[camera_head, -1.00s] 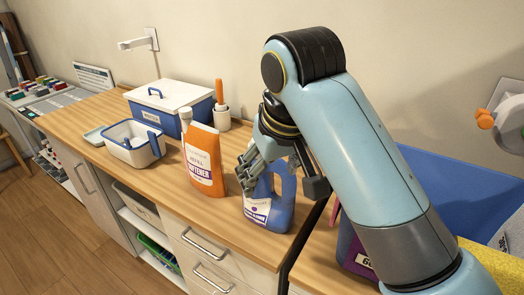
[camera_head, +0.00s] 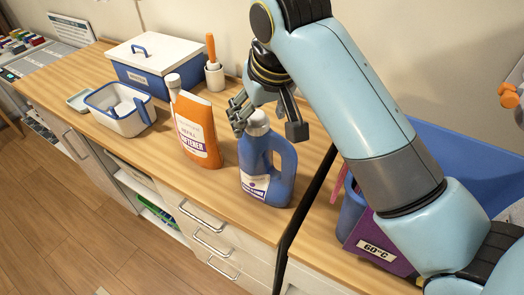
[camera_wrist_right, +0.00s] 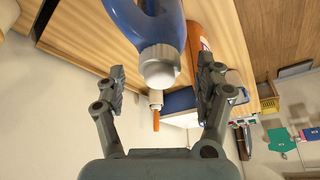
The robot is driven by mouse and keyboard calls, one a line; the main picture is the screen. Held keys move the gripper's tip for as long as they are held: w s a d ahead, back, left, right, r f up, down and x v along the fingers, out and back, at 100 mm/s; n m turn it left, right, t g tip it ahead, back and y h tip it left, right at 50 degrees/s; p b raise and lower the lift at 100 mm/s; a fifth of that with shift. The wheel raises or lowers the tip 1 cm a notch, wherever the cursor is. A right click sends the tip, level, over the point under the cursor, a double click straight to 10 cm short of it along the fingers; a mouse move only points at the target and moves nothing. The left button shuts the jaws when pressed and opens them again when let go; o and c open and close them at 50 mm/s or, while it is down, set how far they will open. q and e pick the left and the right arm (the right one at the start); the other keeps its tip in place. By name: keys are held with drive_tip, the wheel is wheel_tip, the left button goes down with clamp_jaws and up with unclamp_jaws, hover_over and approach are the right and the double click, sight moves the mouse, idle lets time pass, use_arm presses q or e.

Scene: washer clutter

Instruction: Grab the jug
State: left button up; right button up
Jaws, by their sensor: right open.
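The blue jug (camera_head: 283,166) stands upright on the wooden counter near its front edge, with a white-grey cap, a side handle and a white label. In the right wrist view the jug (camera_wrist_right: 150,22) is at the top, its cap (camera_wrist_right: 159,66) lying between the spread fingers in the picture. My right gripper (camera_head: 268,122) is open and empty, just above and behind the jug's cap. In the wrist view the open right gripper (camera_wrist_right: 163,88) shows both fingers well apart; contact with the jug cannot be told. My left gripper is not in view.
Further left are a white-blue basket (camera_head: 122,119) and a lidded blue box (camera_head: 150,75). A brush holder (camera_head: 214,76) stands behind. A purple box (camera_head: 379,245) is at the right.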

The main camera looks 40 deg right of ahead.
drive_tip(key=shift+w+f, duration=0.25)
drive_tip(key=shift+f, duration=0.25)
drive_tip(key=shift+w+d+f, duration=0.1)
drive_tip(key=shift+f, duration=0.15)
drive_tip(key=shift+c, duration=0.5)
drive_tip(key=c, duration=0.5)
clamp_jaws()
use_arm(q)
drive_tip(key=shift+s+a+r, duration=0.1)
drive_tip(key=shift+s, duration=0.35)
